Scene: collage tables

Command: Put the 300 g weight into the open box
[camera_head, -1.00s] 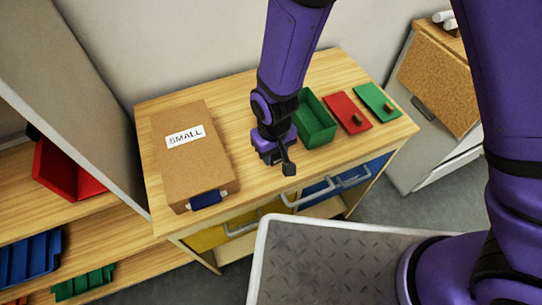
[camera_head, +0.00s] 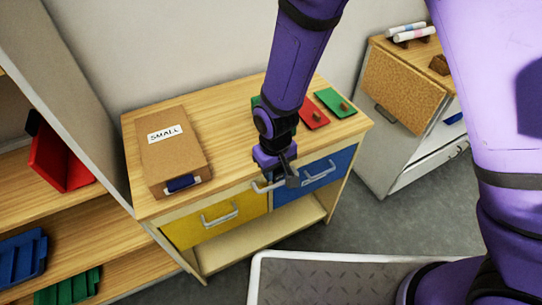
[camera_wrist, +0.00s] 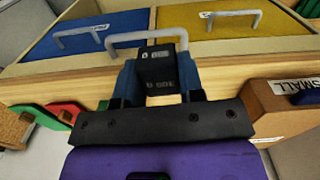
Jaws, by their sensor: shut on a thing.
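My gripper (camera_head: 287,177) is in front of the table's front edge, by the drawer handles. In the wrist view my gripper (camera_wrist: 160,85) is shut on a dark block with small white marks, which I take as the weight (camera_wrist: 158,68); the marks are too small to read surely. In the head view the weight is a dark shape at the fingertips. The green open box (camera_head: 256,101) stands on the table behind my arm, which hides most of it. A green sliver of it shows in the wrist view (camera_wrist: 103,105).
A cardboard box marked SMALL (camera_head: 172,155) lies on the table's left. A red lid (camera_head: 312,112) and a green lid (camera_head: 332,101) lie at right. Below are a yellow drawer (camera_head: 190,234) and a blue drawer (camera_head: 335,168) with protruding grey handles. Shelves with bins stand left.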

